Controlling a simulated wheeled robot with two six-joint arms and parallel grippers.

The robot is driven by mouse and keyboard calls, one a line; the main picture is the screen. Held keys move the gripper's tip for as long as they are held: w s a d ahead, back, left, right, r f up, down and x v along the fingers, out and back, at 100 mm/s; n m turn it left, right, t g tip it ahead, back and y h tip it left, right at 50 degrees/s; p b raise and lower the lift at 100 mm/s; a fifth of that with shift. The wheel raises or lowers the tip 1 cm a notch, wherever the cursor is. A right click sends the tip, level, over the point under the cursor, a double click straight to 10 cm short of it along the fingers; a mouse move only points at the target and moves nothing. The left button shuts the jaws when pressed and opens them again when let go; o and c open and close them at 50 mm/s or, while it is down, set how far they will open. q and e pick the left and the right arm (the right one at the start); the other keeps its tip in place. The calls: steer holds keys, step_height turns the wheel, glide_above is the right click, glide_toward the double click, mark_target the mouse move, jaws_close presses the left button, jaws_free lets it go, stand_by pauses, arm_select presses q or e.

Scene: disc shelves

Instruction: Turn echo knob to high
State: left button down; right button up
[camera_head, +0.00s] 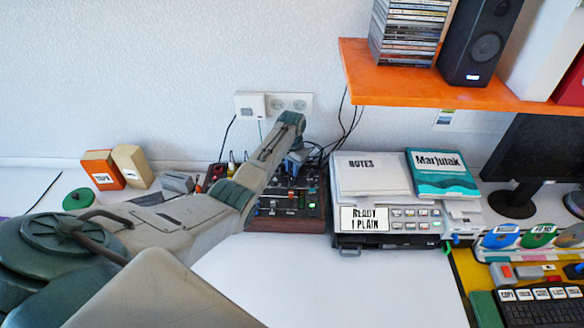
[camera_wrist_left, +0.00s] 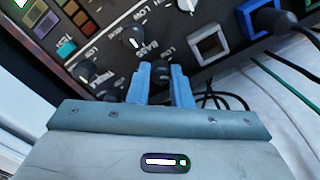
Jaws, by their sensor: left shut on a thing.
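The dark mixer panel (camera_head: 293,222) stands on the desk against the wall. My left arm reaches over it, and my left gripper (camera_head: 296,163) is at its back part. In the left wrist view, the blue fingers of my left gripper (camera_wrist_left: 160,78) are shut on a black knob (camera_wrist_left: 161,72) on the panel. That knob's label is hidden, so I cannot read whether it says echo. A knob with a white mark (camera_wrist_left: 133,38) by the word BASS is above left of the fingers. Another black knob (camera_wrist_left: 86,71) is further left, by a partly covered label. My right gripper is not in view.
A grey device (camera_head: 385,220) with papers stands right of the panel. An orange shelf (camera_head: 440,92) is above right. The desk in front (camera_head: 330,285) is clear.

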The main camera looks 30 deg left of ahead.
arm_select(q)
steer(key=shift+w+r, duration=0.1)
steer(key=c, duration=1.5)
jaws_free()
steer(key=shift+o, duration=0.9)
steer(key=shift+r, duration=0.1)
